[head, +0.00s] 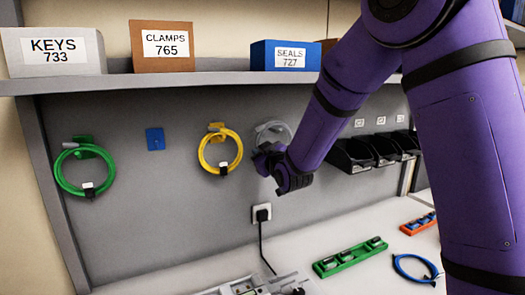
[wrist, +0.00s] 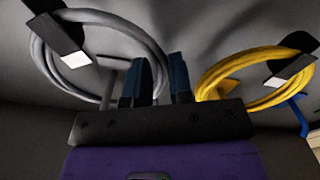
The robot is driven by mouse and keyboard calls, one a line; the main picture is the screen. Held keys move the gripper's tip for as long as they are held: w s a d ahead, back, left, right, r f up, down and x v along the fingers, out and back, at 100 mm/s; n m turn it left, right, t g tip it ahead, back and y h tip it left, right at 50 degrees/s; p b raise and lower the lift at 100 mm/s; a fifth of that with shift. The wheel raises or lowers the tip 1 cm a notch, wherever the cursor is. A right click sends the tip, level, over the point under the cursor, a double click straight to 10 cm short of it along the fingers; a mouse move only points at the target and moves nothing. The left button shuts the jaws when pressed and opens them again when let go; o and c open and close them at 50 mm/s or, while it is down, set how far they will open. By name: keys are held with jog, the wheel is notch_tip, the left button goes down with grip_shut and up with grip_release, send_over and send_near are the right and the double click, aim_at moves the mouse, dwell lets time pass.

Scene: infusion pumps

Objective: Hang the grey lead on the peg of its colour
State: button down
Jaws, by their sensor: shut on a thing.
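The grey lead is a coiled loop with a black-and-white tag; in the head view the lead (head: 273,124) is up at the back panel, right of the yellow lead. In the wrist view the grey lead (wrist: 130,24) fills the upper left, its near side passing between my fingers. My gripper (wrist: 160,78) is shut on it; in the head view my gripper (head: 267,158) is at the coil's lower edge. A grey bar, apparently the grey peg (wrist: 107,82), shows beside the left finger within the coil's outline. I cannot tell whether the coil rests on it.
The yellow lead (head: 205,152) hangs close left of my gripper. A green lead (head: 62,170) hangs farther left, with a bare blue peg (head: 155,139) between them. A shelf (head: 200,79) runs above. Black bins (head: 352,154) are at right; a blue lead (head: 400,270) lies on the worktop.

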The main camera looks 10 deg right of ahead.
jog(key=shift+f, duration=0.25)
jog(key=c, duration=0.9)
grip_release()
jog(key=shift+c, duration=0.2)
jog(key=shift+s, duration=0.1)
jog(key=s+d, duration=0.2)
jog(key=s, duration=0.8)
jog(key=shift+s, duration=0.25)
jog(key=shift+d, duration=0.15)
